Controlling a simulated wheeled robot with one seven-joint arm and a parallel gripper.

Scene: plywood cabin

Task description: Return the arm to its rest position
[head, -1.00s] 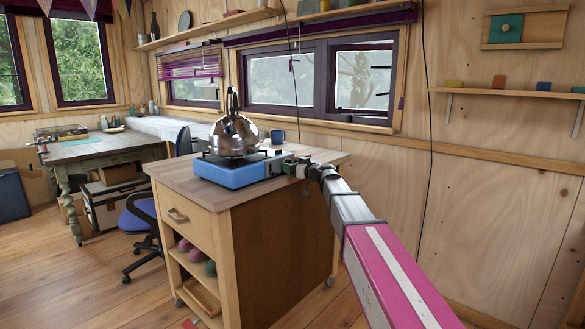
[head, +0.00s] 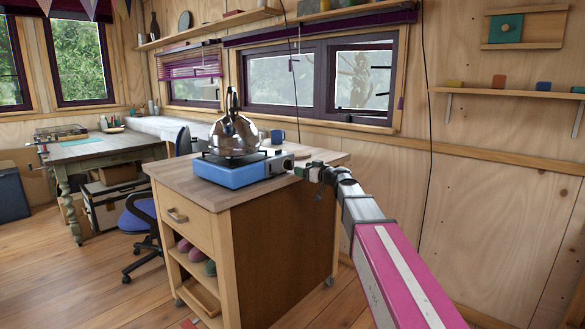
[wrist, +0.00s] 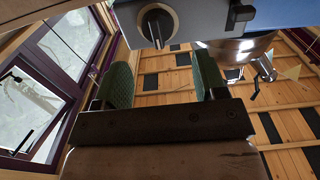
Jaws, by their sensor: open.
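My gripper (head: 304,171) is at the right of the blue camping stove (head: 228,176), above the right part of the wooden cart top. A small gap separates it from the stove's knob end (head: 288,162). In the wrist view my gripper (wrist: 165,76) shows two green-padded fingers spread apart with nothing between them. The stove (wrist: 255,14) and its knob (wrist: 158,23) lie just beyond the fingertips there. My arm reaches out from the lower right of the head view, with its pink and white link nearest.
A shiny kettle (head: 235,135) stands on the stove. A blue mug (head: 277,136) is behind it on the cart (head: 270,235). A wall shelf (head: 505,93) with small coloured blocks is at the right. Floor and wall space right of the cart look free.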

